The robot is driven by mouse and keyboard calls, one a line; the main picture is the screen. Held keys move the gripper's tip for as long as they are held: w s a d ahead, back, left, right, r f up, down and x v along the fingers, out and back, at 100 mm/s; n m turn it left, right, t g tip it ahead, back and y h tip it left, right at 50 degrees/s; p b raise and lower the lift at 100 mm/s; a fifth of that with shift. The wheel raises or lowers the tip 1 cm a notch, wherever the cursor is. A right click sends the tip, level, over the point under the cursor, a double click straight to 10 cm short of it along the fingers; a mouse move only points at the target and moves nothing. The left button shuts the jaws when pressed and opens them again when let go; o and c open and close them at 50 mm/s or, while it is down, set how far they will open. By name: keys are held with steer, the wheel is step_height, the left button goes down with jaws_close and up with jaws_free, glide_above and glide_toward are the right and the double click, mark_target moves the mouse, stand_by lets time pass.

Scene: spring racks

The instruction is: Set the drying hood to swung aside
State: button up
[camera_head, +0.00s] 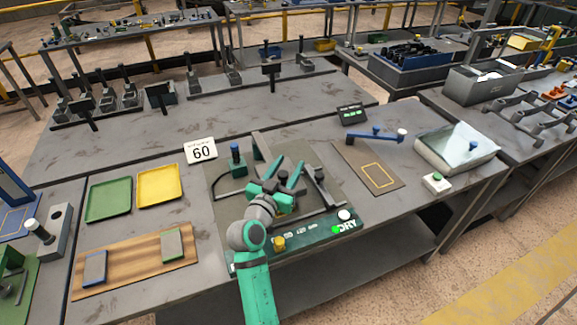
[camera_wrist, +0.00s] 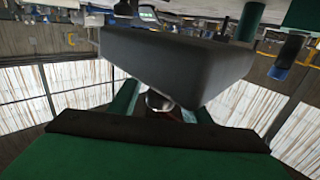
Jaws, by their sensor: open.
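The drying station (camera_head: 225,200) is a dark plate with a green front panel (camera_head: 310,236) marked DRY. My gripper (camera_head: 278,172) is over it, fingers spread and pointing away from the front edge. In the wrist view, a dark grey block (camera_wrist: 175,62) fills the space ahead of the fingers (camera_wrist: 163,105). A round metal piece (camera_wrist: 158,101) shows below it, between the fingers. The block may be the drying hood; I cannot tell for sure, nor whether the fingers touch it. A grey arm with a dark knob (camera_head: 320,175) stands right of my gripper. My gripper hides the station's middle.
A blue-topped post (camera_head: 236,155) with a black hose stands at the station's left. A white card reading 60 (camera_head: 201,151) is behind it. Green (camera_head: 109,199) and yellow (camera_head: 159,186) trays lie left. A blue lever (camera_head: 375,135) and a glass-topped box (camera_head: 455,150) are right.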

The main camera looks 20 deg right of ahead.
steer(key=shift+w+d, duration=0.1)
steer(key=shift+w, duration=0.05)
steer(key=shift+c, duration=0.4)
jaws_close()
steer(key=shift+d, duration=0.15)
